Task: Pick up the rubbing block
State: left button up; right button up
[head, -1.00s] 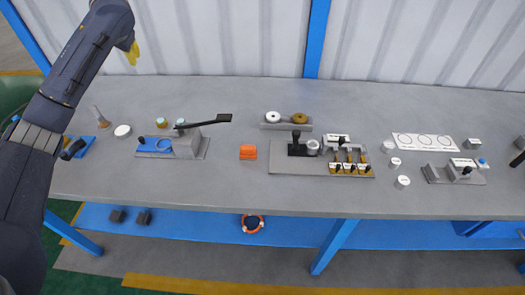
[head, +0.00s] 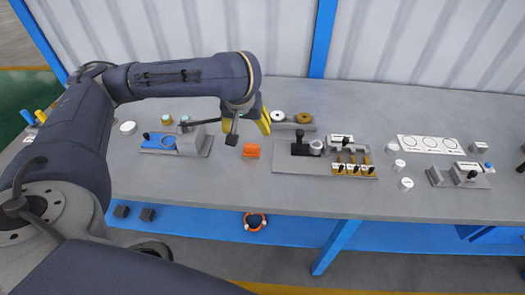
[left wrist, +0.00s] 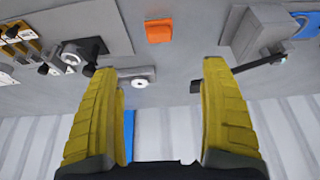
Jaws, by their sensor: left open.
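The rubbing block looks to be the small orange block (head: 251,151) lying on the grey bench near its middle in the head view. It also shows at the top middle of the left wrist view (left wrist: 159,31). My left gripper (head: 250,128) hangs over the bench, just behind the block in the head view and apart from it. In the left wrist view its two yellow fingers (left wrist: 158,68) stand wide apart with nothing between them. My right gripper is not in view.
A grey lever fixture with a blue plate (head: 158,141) stands left of the block. A fixture with a black knob (head: 307,147) stands to the right. A holder with a white and a brown ring (head: 291,127) is behind. Bare bench (head: 230,190) lies in front.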

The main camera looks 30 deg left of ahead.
aim_at(251, 148)
pick_arm(q)
jog(key=x, duration=1.2)
jog(key=shift+s+d+f, duration=0.1)
jog(key=shift+s+f, duration=0.1)
jog(key=shift+d+x, duration=0.15)
jog(key=shift+x, duration=0.75)
jog(key=shift+d+x, duration=0.1)
jog(key=shift+x, duration=0.8)
jog(key=shift+w+a+f, duration=0.15)
jog(key=shift+a+f, duration=0.15)
jog(key=shift+f, duration=0.5)
jog(key=c, duration=1.3)
jog(key=shift+c, duration=0.2)
